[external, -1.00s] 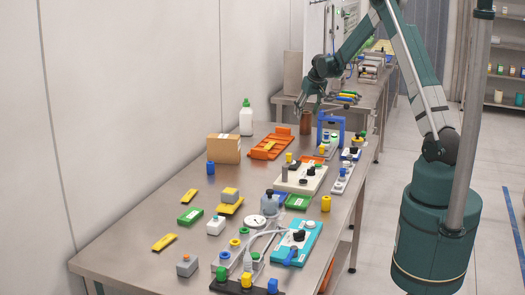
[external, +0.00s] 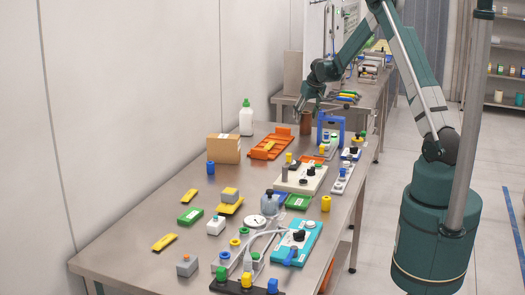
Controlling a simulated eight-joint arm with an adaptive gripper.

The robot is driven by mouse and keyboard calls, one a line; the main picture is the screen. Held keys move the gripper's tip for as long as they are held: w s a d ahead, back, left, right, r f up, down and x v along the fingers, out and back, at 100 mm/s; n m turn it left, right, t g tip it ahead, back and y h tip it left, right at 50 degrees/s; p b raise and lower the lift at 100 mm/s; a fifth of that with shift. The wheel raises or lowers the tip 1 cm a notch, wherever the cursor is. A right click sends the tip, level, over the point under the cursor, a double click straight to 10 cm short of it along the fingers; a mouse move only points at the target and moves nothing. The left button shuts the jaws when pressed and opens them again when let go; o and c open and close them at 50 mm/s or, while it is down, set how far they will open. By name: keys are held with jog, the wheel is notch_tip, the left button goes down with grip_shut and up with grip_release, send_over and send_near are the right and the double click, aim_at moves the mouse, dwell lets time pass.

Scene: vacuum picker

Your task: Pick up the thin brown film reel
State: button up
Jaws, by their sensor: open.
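My gripper (external: 298,108) hangs at the far end of the table, pointing down, open and small in this view. A brown upright cylinder (external: 306,124) stands just below and to the right of it, partly behind the blue frame; it looks like a bottle. I cannot make out a thin brown film reel with certainty. No object shows between the fingers.
The steel table (external: 130,256) holds many small items. An orange tray (external: 270,143), a cardboard box (external: 224,148), a white bottle (external: 246,119) and a blue frame (external: 331,121) stand near my gripper.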

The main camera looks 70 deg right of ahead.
aim_at(304, 122)
jog(key=shift+f, duration=0.1)
jog(key=shift+x, duration=2.55)
jog(key=shift+d, duration=0.1)
jog(key=c, duration=1.1)
